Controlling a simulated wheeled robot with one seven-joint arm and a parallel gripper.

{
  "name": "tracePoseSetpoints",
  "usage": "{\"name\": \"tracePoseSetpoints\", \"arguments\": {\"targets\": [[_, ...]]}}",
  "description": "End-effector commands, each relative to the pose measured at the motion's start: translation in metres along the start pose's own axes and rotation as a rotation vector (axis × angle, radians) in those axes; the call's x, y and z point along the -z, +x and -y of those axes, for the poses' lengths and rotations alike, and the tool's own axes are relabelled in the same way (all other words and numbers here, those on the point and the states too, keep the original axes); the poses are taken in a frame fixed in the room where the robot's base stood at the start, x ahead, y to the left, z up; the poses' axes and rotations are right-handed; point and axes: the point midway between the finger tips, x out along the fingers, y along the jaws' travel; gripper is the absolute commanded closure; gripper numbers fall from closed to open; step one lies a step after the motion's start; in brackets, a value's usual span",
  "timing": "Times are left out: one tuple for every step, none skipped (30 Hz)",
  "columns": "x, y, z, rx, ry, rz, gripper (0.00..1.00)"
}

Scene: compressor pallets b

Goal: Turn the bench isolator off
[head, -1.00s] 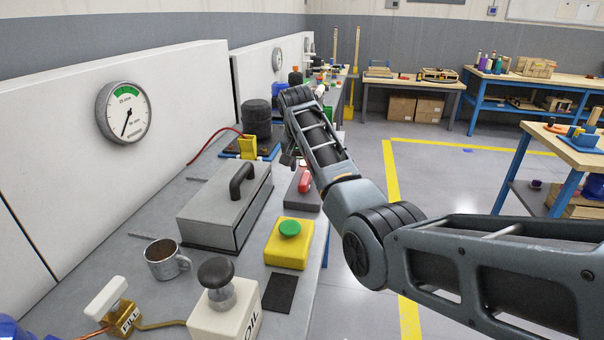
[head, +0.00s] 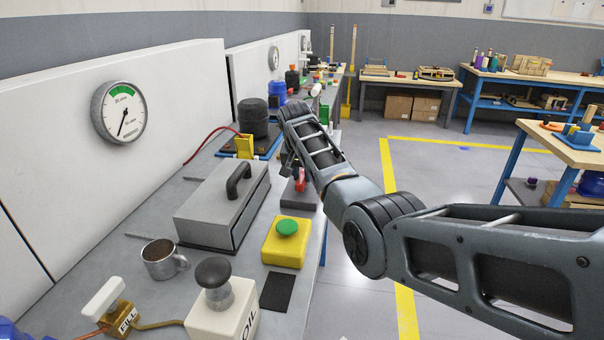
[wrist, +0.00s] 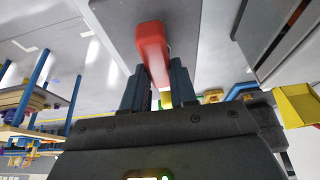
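The bench isolator is a red handle (head: 300,178) on a dark grey base (head: 300,197) at the right edge of the bench, beyond the yellow box with the green button. My gripper (head: 290,165) is at the handle, partly hidden by my forearm in the head view. In the wrist view the red handle (wrist: 152,45) reaches down between the two dark fingers of my gripper (wrist: 159,80), one finger on each side. The fingers lie close along the handle. Whether they press on it cannot be told. The handle's near end is partly hidden by the fingers.
A grey lidded box (head: 222,205) stands left of the isolator. The yellow green-button box (head: 286,242) is nearer. A yellow bracket (head: 244,147) and black cylinder (head: 253,117) stand behind. A mug (head: 162,259) and oil unit (head: 222,310) are in front.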

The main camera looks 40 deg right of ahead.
Motion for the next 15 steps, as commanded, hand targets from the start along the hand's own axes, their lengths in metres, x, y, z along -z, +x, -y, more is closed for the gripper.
{"name": "tracePoseSetpoints", "arguments": {"targets": [[-0.0001,0.0001,-0.0003,-0.001,0.000,0.000,0.79],[-0.0001,0.0001,-0.0003,-0.001,0.000,0.000,0.82],[-0.0001,0.0001,-0.0003,-0.001,0.000,0.000,0.86],[-0.0001,0.0001,-0.0004,-0.001,0.000,0.000,0.89],[-0.0001,0.0001,-0.0004,-0.001,0.000,0.000,0.92],[-0.0001,0.0001,-0.0005,-0.001,0.000,0.000,0.96],[-0.0001,0.0001,-0.0005,-0.001,0.000,0.001,0.99],[-0.0001,0.0001,-0.0005,-0.001,0.000,0.001,1.00],[-0.0001,0.0001,-0.0005,-0.001,0.000,0.001,1.00],[-0.0001,0.0001,-0.0006,-0.001,0.000,0.001,1.00],[-0.0001,0.0001,-0.0006,-0.001,-0.001,0.001,1.00],[-0.0001,0.0001,-0.0006,-0.001,-0.002,0.001,1.00],[-0.0001,0.0000,-0.0006,0.000,-0.004,0.001,1.00],[-0.0001,0.0000,-0.0007,0.002,-0.008,0.001,1.00],[0.0000,-0.0002,-0.0008,0.004,-0.014,0.001,1.00]]}}
